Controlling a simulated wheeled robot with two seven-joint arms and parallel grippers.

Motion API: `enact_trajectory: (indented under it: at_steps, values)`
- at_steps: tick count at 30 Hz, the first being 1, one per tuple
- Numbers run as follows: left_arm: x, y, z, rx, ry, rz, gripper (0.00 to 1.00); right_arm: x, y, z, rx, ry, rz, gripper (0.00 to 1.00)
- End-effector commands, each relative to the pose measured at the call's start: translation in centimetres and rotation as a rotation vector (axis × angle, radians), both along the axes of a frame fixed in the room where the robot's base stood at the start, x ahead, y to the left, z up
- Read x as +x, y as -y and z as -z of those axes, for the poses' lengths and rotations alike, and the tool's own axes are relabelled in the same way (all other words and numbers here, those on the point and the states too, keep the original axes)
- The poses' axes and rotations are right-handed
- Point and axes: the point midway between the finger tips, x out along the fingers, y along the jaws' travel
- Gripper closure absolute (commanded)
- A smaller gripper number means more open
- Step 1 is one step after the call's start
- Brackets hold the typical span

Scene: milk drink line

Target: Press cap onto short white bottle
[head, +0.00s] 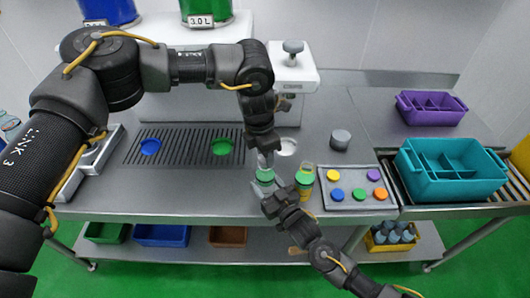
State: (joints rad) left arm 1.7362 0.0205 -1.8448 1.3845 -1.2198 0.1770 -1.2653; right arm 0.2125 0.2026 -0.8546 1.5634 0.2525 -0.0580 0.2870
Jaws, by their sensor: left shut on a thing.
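My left gripper (265,161) points down from above, shut on a green cap (265,174). The cap sits right at the top of a short pale bottle (261,187); I cannot tell whether it is fully seated. The bottle is mostly hidden by the cap and my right gripper. My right gripper (271,196) reaches in from the lower right, at the bottle's side. Its fingers are too small and overlapped to show whether they are closed.
A green-capped yellow bottle (305,180) stands close to the right. Beyond it is a tray (347,204) of coloured caps. A grey cylinder (340,138) stands behind. A teal crate (455,182) and a purple crate (432,121) are at right. The front table edge is close.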

Motion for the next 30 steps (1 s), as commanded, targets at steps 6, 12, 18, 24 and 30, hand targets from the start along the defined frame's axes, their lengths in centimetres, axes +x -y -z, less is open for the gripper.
enact_trajectory:
  at_steps: [6, 12, 18, 24, 30]
  values:
    - [0.0, 0.0, 0.0, 0.0, 0.0, 0.0, 0.83, 0.0, 0.0, 0.0, 0.001, 0.001, 0.0, 0.89]
    - [0.0, 0.0, 0.3, 0.0, -0.001, 0.0, 0.83, 0.0, 0.0, 0.0, 0.001, 0.001, 0.0, 0.89]
    - [0.0, 0.0, 0.7, 0.0, -0.001, 0.0, 0.83, 0.0, 0.0, 0.0, 0.001, 0.001, 0.0, 0.89]
    - [0.0, 0.0, 1.1, 0.0, 0.0, 0.0, 0.83, 0.0, 0.0, 0.0, 0.001, 0.001, 0.0, 0.89]
    - [0.0, 0.0, 1.3, -0.001, 0.0, 0.0, 0.49, 0.0, 0.0, 0.0, 0.001, 0.001, 0.0, 0.89]
